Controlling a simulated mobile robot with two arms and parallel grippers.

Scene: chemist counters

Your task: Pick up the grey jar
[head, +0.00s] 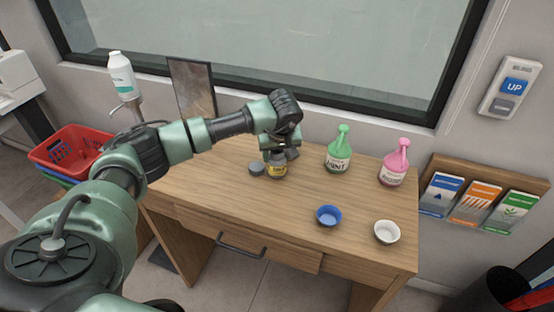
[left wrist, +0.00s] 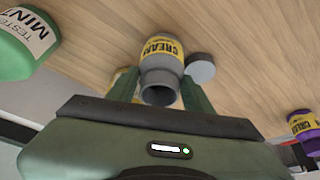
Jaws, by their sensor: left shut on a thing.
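The grey jar (head: 276,169) has a yellow label and is at the back middle of the wooden desk. In the left wrist view the grey jar (left wrist: 160,70) shows its open mouth toward the camera and "CREAM" on its label. My left gripper (head: 279,156) comes down over it from above. In the left wrist view the fingers of my left gripper (left wrist: 160,84) are on either side of the jar, shut on it. I cannot tell whether the jar touches the desk. My right gripper is not in view.
A round grey lid (head: 257,169) lies just left of the jar. A green mint bottle (head: 338,157) and a pink bottle (head: 394,170) stand to the right. A blue bowl (head: 328,215) and a white bowl (head: 387,232) are nearer. The front left desktop is clear.

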